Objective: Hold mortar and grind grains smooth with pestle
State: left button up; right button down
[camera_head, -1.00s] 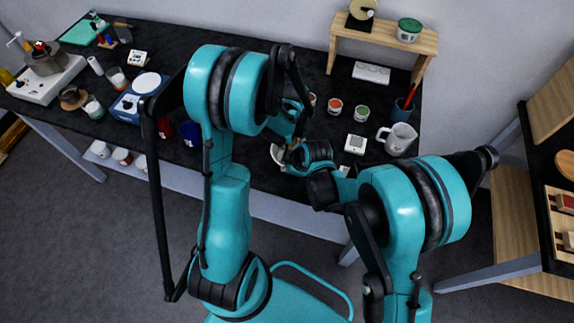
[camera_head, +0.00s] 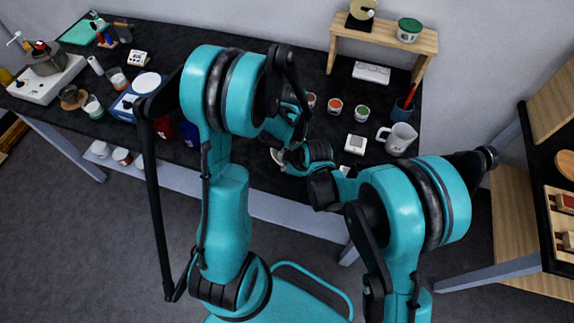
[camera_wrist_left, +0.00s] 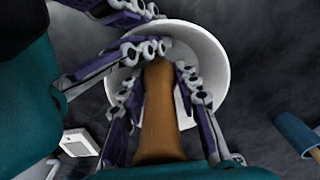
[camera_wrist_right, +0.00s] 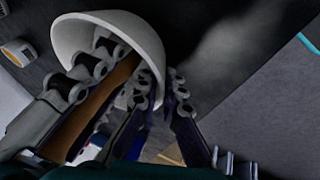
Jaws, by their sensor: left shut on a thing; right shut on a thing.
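The white mortar (camera_head: 276,156) is near the table's front edge in the head view, mostly hidden by my arms. It shows larger as a bowl in the left wrist view (camera_wrist_left: 212,62) and the right wrist view (camera_wrist_right: 95,25). A brown pestle (camera_wrist_left: 160,115) stands in it, lower end inside the bowl. My left gripper (camera_wrist_left: 158,85) is shut on the pestle, one finger on each side. My right gripper (camera_wrist_right: 163,85) is shut on the mortar's wall; in the head view it is at the bowl's right (camera_head: 286,158). I cannot see any grains.
A small white device (camera_head: 355,144), a white jug (camera_head: 397,139) and small cups (camera_head: 335,106) stand right of my grippers. A blue cup (camera_head: 188,132) is on their left, partly hidden by my arm. A wooden shelf (camera_head: 383,37) stands at the back.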

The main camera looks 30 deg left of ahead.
pick_arm(q)
jog(key=shift+w+d+r, duration=0.1)
jog(key=shift+w+d, duration=0.25)
jog(key=shift+d, duration=0.1)
jog(key=shift+a+r, duration=0.1)
jog(key=shift+r, duration=0.05)
jog(key=shift+s+a+r, duration=0.1)
jog(key=shift+a+r, duration=0.15)
jog(key=shift+r, duration=0.3)
jog(key=shift+s+a+r, duration=0.1)
jog(key=shift+a+r, duration=0.1)
jog(key=shift+r, duration=0.35)
pick_arm(e)
jog(key=c, duration=1.6)
grip_release()
